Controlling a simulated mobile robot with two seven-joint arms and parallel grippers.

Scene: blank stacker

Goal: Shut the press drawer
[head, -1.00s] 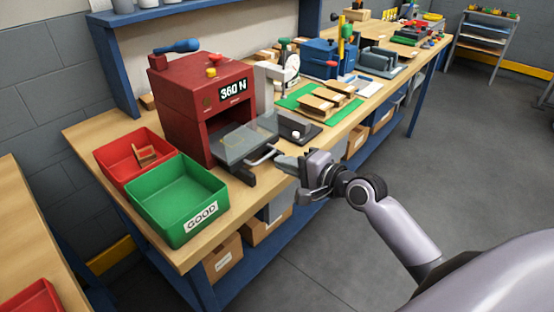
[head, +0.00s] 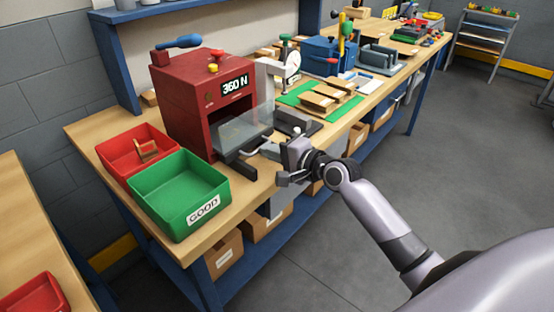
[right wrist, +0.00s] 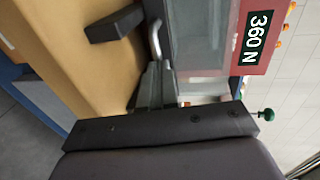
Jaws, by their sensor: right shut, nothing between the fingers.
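The red press (head: 190,98) stands on the workbench, with a "360 N" display on its front. Its grey drawer (head: 236,132) with a clear panel sticks partly out of the front opening. The drawer's bar handle (head: 256,147) faces my right gripper (head: 270,150). That gripper is shut and empty, its fingertips at the handle; I cannot tell whether they touch. In the right wrist view the shut fingers (right wrist: 152,82) point at the handle (right wrist: 155,38) and the drawer front (right wrist: 185,30). My left gripper is not in view.
A green bin (head: 178,200) marked GOOD and a red bin (head: 122,152) stand left of the press. A dark block (head: 241,168) lies in front of the drawer. A gauge stand (head: 272,78) and a green mat (head: 352,108) with brown pieces are to the right.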

